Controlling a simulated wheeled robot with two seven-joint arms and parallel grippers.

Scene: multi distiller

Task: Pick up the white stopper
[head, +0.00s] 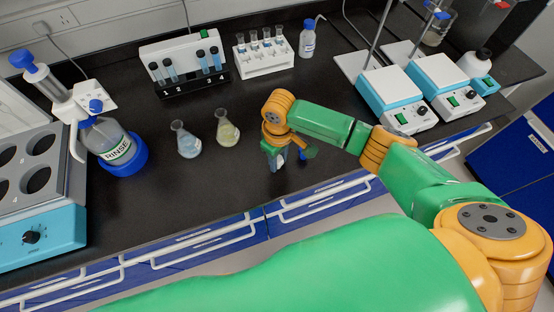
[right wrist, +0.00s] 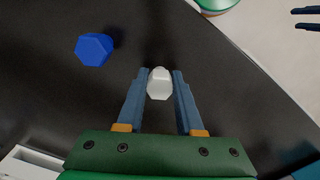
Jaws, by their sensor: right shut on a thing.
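The white stopper (right wrist: 159,84) is a small pale piece between the two blue fingers of my right gripper (right wrist: 160,76) in the right wrist view. The fingers are shut on it, one on each side. In the head view my right gripper (head: 279,161) is low over the black bench, right of the two flasks, and mostly hides the stopper. A blue stopper (right wrist: 93,49) stands apart on the bench, left of the fingers in the right wrist view.
Two conical flasks, one bluish (head: 187,145) and one yellowish (head: 228,133), stand left of my right gripper. A rinse bottle (head: 107,142) is further left. Tube racks (head: 262,62) stand at the back, and hotplate stirrers (head: 395,97) at the right. The front bench area is clear.

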